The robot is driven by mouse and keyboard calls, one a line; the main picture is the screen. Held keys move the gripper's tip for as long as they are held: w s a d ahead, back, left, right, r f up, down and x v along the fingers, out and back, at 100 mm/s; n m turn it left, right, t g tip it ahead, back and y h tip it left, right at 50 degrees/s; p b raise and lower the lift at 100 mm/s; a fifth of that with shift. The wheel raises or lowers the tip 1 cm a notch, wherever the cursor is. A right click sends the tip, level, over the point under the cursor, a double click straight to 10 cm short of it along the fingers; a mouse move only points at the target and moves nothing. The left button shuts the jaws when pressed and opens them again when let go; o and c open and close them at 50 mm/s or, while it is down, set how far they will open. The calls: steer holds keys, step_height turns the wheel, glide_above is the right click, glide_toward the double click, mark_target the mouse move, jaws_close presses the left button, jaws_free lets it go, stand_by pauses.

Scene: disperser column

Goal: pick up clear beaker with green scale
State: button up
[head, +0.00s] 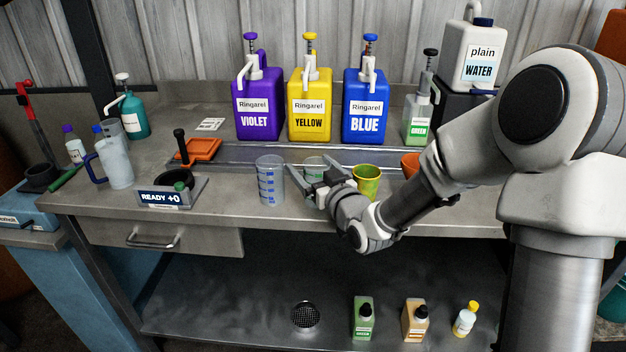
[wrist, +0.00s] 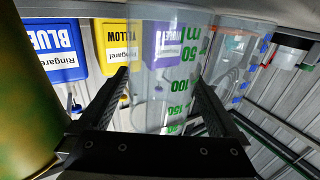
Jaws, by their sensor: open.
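The clear beaker with green scale (head: 314,166) stands on the bench, partly hidden by my gripper in the head view. In the wrist view the beaker (wrist: 172,75) shows large green marks and appears upside down. My gripper (head: 313,173) is open, with one finger to each side of the beaker.
A clear beaker with blue scale (head: 269,181) stands close on the left. A yellow-green cup (head: 367,182) stands close on the right, with an orange bowl (head: 410,164) beyond. Violet (head: 257,102), yellow (head: 310,104) and blue (head: 366,105) pump jugs stand behind.

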steer(key=c, duration=1.4)
